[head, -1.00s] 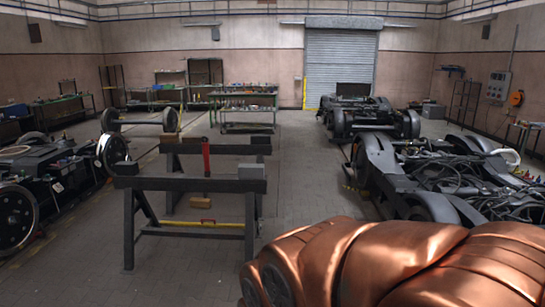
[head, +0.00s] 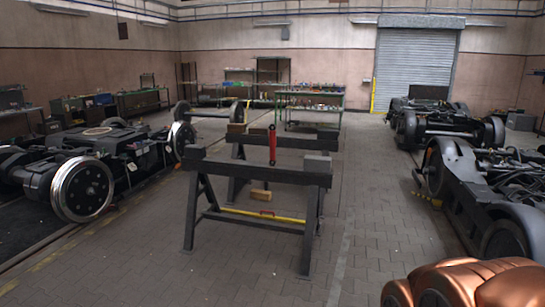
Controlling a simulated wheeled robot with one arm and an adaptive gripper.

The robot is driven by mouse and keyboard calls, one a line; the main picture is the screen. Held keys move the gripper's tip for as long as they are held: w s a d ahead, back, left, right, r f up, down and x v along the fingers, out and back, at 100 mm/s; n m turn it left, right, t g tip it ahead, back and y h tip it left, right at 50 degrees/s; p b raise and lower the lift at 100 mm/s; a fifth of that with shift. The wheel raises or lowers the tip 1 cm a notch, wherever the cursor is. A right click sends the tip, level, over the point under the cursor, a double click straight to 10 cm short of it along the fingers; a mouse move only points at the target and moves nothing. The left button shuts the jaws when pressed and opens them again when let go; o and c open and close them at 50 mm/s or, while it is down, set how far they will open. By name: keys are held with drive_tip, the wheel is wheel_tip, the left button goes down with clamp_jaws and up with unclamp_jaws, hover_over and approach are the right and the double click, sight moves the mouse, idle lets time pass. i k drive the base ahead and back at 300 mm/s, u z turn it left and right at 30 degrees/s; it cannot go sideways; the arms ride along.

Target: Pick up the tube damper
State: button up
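A slim red tube (head: 272,145), which looks like the tube damper, stands upright at the dark trestles in the middle of the head view. Its lower end is near the top beam of the front trestle (head: 225,168); I cannot tell exactly what it rests on. A second dark trestle (head: 300,142) stands close behind. My gripper is not in view.
A bogie with shiny wheels (head: 82,190) stands left, dark bogies (head: 480,190) stand right. Workbenches (head: 310,108) are at the back. The paved floor before and right of the trestles is clear.

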sight(272, 132)
drive_tip(key=u, duration=0.55)
drive_tip(key=i, duration=1.75)
drive_tip(key=u, duration=0.35)
drive_tip(key=i, duration=2.15)
drive_tip(key=z, duration=1.1)
drive_tip(key=i, duration=1.5)
drive_tip(key=z, duration=0.35)
